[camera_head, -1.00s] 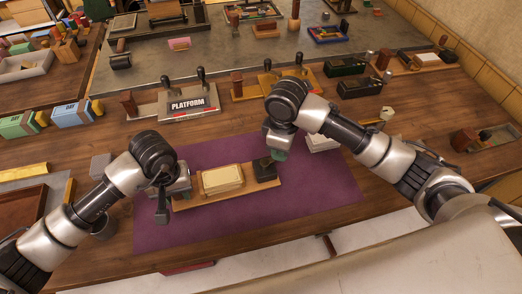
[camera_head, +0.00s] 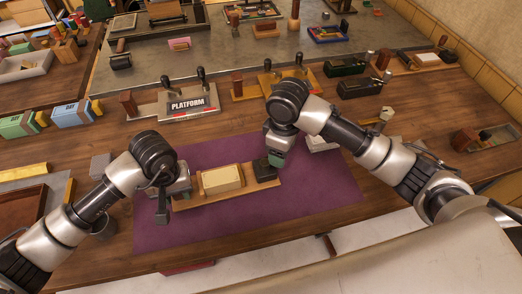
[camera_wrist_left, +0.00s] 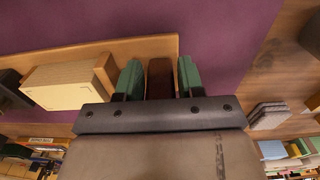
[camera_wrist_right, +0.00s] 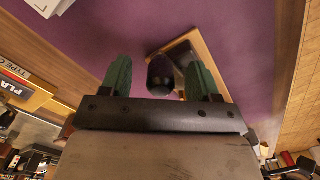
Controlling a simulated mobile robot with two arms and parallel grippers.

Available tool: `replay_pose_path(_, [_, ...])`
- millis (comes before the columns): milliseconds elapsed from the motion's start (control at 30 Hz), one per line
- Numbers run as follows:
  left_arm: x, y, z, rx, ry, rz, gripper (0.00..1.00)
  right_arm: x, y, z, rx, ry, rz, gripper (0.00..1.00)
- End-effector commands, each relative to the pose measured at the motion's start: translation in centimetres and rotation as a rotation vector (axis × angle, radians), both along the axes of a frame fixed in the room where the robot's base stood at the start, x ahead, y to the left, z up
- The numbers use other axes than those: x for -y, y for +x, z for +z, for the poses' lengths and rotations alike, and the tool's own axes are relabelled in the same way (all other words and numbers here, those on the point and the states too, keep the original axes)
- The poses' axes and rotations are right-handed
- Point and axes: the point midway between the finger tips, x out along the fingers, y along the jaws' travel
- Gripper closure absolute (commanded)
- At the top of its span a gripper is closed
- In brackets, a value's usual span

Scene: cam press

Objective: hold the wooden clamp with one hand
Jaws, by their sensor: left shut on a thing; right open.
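The wooden clamp lies on a purple mat (camera_head: 320,195). It has a wooden base (camera_head: 225,199), a cream block (camera_head: 221,180) and a black block (camera_head: 264,171) at its right end. My left gripper (camera_wrist_left: 159,78) is at the clamp's left end, its green fingers shut on a reddish-brown piece (camera_wrist_left: 160,80) there. My right gripper (camera_wrist_right: 163,78) is open beside the clamp's black end. A dark rounded knob (camera_wrist_right: 161,76) shows between its fingers, with a gap on each side. My right gripper partly hides the black block in the head view.
A white stack (camera_head: 323,144) lies at the mat's upper right edge. A stand marked PLATFORM (camera_head: 187,106) is behind the mat. A brown tray (camera_head: 22,212) is at the left. The right part of the mat is clear.

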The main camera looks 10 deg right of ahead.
Motion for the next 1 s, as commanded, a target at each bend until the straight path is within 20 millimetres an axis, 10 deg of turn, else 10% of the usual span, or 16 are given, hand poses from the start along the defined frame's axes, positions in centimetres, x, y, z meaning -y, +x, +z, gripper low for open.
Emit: replay_pose_path(1000, [0.0, 0.0, -0.1, -0.001, 0.000, -0.001, 1.00, 0.0, 0.0, 4.4, 0.000, 0.001, 0.002, 0.39])
